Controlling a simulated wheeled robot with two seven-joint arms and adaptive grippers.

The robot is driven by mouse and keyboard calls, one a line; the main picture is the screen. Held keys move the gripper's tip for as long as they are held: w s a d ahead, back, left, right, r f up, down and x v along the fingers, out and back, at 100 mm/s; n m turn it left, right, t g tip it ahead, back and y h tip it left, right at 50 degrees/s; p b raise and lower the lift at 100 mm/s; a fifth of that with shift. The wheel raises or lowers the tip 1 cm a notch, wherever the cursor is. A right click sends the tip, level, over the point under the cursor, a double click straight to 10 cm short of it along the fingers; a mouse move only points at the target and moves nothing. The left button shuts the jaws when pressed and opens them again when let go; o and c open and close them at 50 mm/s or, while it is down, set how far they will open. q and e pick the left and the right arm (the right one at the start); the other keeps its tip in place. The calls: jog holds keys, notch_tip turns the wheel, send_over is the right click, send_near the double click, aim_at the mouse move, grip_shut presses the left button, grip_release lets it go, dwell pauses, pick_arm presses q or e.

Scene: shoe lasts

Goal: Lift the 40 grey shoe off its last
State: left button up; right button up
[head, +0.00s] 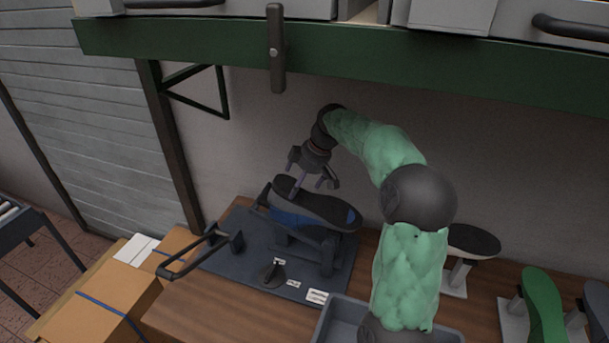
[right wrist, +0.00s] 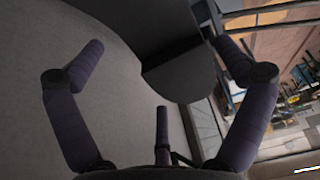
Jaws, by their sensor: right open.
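A dark grey-soled shoe (head: 318,203) sits sole up on a stand on the dark bench mat, with blue showing along its side below the sole. Which part is shoe and which is last I cannot tell. My right gripper (head: 314,183) is open above the shoe's left end, fingers pointing down. In the right wrist view, a dark rounded form (right wrist: 185,78) reaches in from the top between the spread fingers of the gripper (right wrist: 163,75). Whether any finger touches it I cannot tell. The size label is unreadable. My left gripper is not in view.
A black-soled form (head: 473,240), a green form (head: 543,305) and a grey form (head: 599,303) stand at right. A grey tray (head: 335,315) is at the front. A handle (head: 195,255) rises from the mat's left. A green shelf beam (head: 370,67) crosses above.

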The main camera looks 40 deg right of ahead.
jog(key=b+x, duration=0.1)
jog(key=x, duration=0.5)
jog(key=shift+f, duration=0.15)
jog(key=shift+c, duration=0.3)
jog(key=c, duration=1.1)
